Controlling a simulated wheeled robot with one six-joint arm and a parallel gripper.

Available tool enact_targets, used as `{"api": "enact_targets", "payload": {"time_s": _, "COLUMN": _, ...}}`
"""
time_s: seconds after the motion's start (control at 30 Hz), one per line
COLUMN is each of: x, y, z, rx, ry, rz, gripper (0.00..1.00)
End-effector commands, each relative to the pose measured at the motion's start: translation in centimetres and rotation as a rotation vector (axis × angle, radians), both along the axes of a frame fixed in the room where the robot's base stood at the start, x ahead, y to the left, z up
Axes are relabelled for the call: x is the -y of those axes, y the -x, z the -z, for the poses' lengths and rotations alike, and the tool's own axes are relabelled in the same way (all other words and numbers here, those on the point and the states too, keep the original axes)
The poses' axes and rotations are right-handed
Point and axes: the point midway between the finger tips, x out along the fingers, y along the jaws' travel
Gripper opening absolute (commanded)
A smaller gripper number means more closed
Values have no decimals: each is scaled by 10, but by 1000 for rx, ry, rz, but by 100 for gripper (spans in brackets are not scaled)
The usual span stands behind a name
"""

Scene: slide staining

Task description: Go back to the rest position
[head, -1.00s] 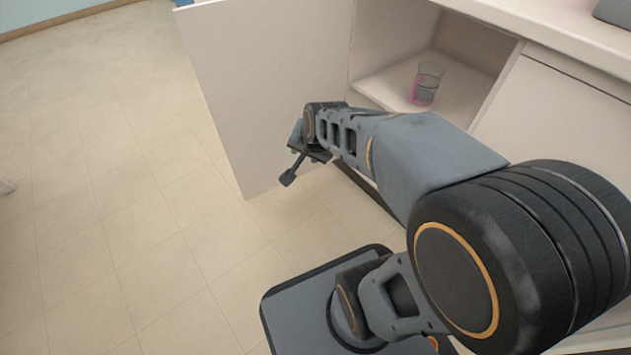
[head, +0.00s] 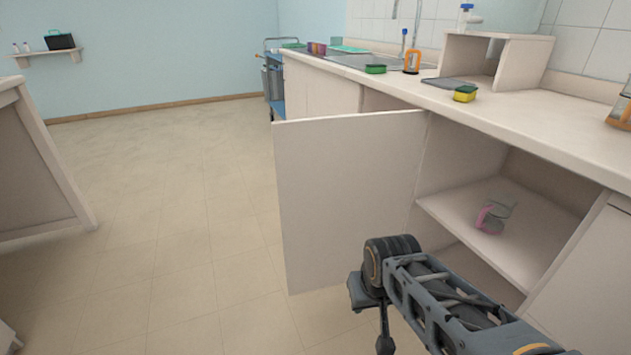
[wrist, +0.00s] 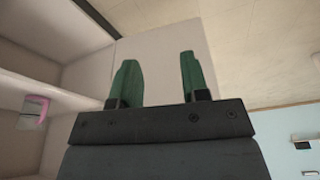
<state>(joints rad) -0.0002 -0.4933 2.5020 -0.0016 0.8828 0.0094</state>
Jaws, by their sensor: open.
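My gripper (wrist: 157,80) shows in the wrist view with its two green fingers apart and nothing between them. In the head view my arm reaches from the bottom right toward the open cabinet door, and the gripper's fingers are mostly hidden or out of frame at the bottom. A clear glass beaker with a pink part (head: 496,216) stands on the shelf inside the open cabinet (head: 470,222), apart from my gripper. The beaker also shows at the left of the wrist view (wrist: 33,112).
The cabinet door (head: 345,195) stands wide open beside my arm. Above is the counter (head: 540,130) with a yellow-green sponge (head: 465,93), a green sponge (head: 375,69) and an orange-framed item (head: 412,62). The floor (head: 150,230) to the left is clear. Another cabinet (head: 35,165) stands at far left.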

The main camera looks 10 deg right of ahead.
Motion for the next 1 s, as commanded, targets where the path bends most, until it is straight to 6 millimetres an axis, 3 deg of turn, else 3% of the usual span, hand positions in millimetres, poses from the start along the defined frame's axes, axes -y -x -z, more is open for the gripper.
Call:
{"api": "enact_targets", "payload": {"time_s": 0.27, "x": 0, "y": -13, "z": -82, "rx": 75, "ry": 2, "rz": 25, "gripper": 42}}
{"api": "enact_targets", "payload": {"time_s": 0.7, "x": -6, "y": -46, "z": -266, "rx": 279, "ry": -16, "rz": 83, "gripper": 42}}
{"api": "enact_targets", "payload": {"time_s": 0.9, "x": -2, "y": -25, "z": -348, "rx": 197, "ry": -4, "rz": 49, "gripper": 42}}
{"api": "enact_targets", "payload": {"time_s": 1.0, "x": -2, "y": -16, "z": -378, "rx": 160, "ry": -1, "rz": 30, "gripper": 42}}
